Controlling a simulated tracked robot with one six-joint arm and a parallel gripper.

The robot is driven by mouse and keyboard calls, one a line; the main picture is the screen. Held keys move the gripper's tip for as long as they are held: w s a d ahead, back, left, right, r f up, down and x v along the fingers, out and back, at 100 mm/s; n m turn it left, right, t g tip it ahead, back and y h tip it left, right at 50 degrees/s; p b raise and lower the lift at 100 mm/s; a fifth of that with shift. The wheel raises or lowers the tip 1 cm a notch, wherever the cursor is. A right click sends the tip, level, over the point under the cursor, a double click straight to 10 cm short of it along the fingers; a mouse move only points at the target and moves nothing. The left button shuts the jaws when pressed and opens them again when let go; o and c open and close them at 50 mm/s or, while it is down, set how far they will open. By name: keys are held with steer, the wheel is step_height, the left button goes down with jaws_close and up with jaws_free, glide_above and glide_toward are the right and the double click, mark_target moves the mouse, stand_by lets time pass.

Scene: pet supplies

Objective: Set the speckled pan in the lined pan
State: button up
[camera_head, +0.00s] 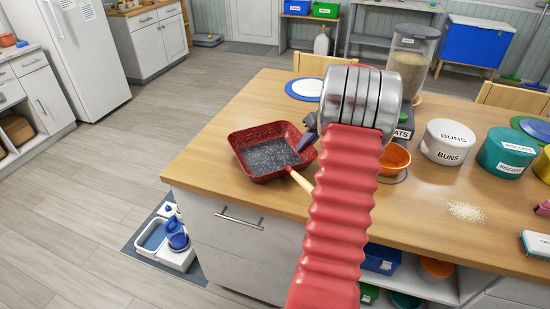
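A square red pan (290,129) stands on the near left of the wooden table, its floor dark grey and speckled. A pale handle (302,182) points from it toward the front right. A short dark bluish-grey piece (306,142) shows at the pan's right rim; I cannot tell if it is a handle or part of my gripper. I cannot make out a separate lined pan. My red ribbed arm and its silver wrist stand in front, right of the pan. They hide my gripper's fingertips, so its hold does not show.
An orange bowl (396,158), a white BUNS tin (447,142) and a teal BISCUITS tin (506,152) stand right of my arm. A blue-rimmed plate (303,89) lies behind. Spilled grains (466,211) and a brush (537,245) lie at front right. Bare tabletop surrounds the pan's left.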

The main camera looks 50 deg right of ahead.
stand_by(0.4)
jaws_close()
stand_by(1.2)
steer(key=shift+r, duration=0.2)
step_height(320, 180, up, 10)
steer(key=shift+f, duration=0.1)
stand_by(0.6)
stand_by(0.4)
